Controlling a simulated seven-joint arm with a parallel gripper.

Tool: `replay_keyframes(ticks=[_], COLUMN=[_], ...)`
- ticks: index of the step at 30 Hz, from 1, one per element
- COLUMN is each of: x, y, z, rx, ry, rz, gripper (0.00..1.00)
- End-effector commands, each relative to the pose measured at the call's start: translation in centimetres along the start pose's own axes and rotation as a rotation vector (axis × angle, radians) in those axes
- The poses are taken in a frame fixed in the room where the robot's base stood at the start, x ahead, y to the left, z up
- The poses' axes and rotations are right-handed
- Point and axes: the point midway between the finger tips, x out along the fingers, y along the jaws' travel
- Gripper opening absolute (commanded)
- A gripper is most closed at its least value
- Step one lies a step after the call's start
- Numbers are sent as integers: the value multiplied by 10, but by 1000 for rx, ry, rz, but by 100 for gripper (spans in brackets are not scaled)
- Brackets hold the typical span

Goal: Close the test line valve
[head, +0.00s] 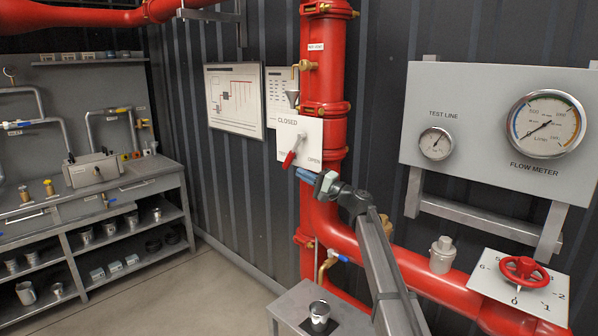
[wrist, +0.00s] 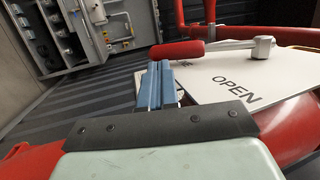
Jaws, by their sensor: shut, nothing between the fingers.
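A white valve plate (head: 312,139) on the red riser reads CLOSED at the top, OPEN at lower right and partly hidden text starting TEST. Its lever has a red grip (head: 290,159) that hangs down and left from the pivot, away from CLOSED. My gripper (head: 303,173) is just below and right of the grip, its blue fingers shut and empty. In the wrist view, the fingertips (wrist: 160,68) reach the underside of the red grip (wrist: 178,52); I cannot tell whether they touch. The OPEN print on the plate (wrist: 215,72) shows right of the fingers.
A red handwheel (head: 525,269) on a numbered plate is at lower right, below the gauge panel (head: 480,130). A grey stand (head: 290,310) with a metal cup is below my arm. A small blue-handled tap (head: 337,255) is on the lower pipe. The floor at left is clear.

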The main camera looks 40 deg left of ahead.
Motion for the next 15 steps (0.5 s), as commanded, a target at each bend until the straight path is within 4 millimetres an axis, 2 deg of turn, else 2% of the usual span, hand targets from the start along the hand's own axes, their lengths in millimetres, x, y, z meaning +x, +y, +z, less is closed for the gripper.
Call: replay_keyframes(ticks=[1, 6, 15], x=[-13, -46, -92], y=[2, 12, 24], z=[1, 1, 0], rx=[0, -1, 0], ry=[2, 2, 1], rz=[0, 0, 0], gripper=[0, 0, 0])
